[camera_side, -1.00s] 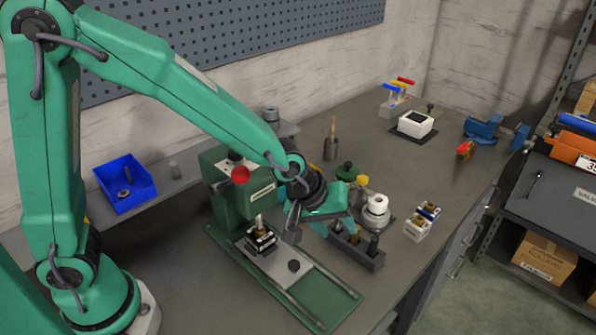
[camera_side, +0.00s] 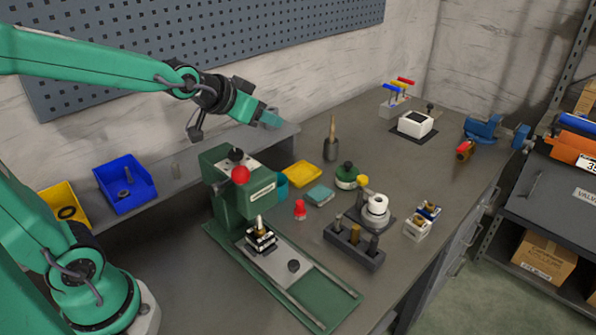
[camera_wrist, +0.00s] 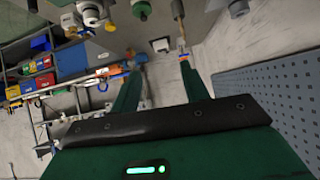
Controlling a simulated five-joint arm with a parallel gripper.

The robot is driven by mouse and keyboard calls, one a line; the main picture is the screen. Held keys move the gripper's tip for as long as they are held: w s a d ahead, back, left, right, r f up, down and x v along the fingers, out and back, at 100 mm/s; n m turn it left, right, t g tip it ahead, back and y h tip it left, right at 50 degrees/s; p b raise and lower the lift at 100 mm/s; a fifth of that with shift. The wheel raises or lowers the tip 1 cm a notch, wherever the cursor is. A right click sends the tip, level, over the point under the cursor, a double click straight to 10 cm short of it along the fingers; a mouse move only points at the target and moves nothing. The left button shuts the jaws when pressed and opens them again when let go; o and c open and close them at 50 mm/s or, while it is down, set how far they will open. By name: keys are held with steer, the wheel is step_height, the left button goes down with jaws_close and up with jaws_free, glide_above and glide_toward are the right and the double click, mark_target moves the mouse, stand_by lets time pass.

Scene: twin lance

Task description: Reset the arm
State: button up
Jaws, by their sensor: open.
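My gripper (camera_side: 270,118) is raised above the back of the bench, in front of the wall and pegboard, well clear of everything on the bench. In the wrist view its two green fingers (camera_wrist: 160,88) stand apart with nothing between them. My arm stretches from the left edge of the side view, with the forearm nearly level.
Below stand a green press (camera_side: 240,195) with a red knob, a dark block with upright pieces (camera_side: 353,246), and a white roll on a stand (camera_side: 376,206). Blue (camera_side: 125,184) and yellow (camera_side: 62,206) bins sit left. A pegboard (camera_side: 220,55) is behind the arm.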

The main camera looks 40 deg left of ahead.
steer(key=s+f+g, duration=0.1)
steer(key=s+g, duration=0.1)
steer(key=s, duration=0.7)
steer(key=s+d+f+g, duration=0.1)
steer(key=s+g, duration=0.2)
steer(key=s, duration=0.6)
steer(key=shift+d+f, duration=0.15)
steer(key=shift+f, duration=0.15)
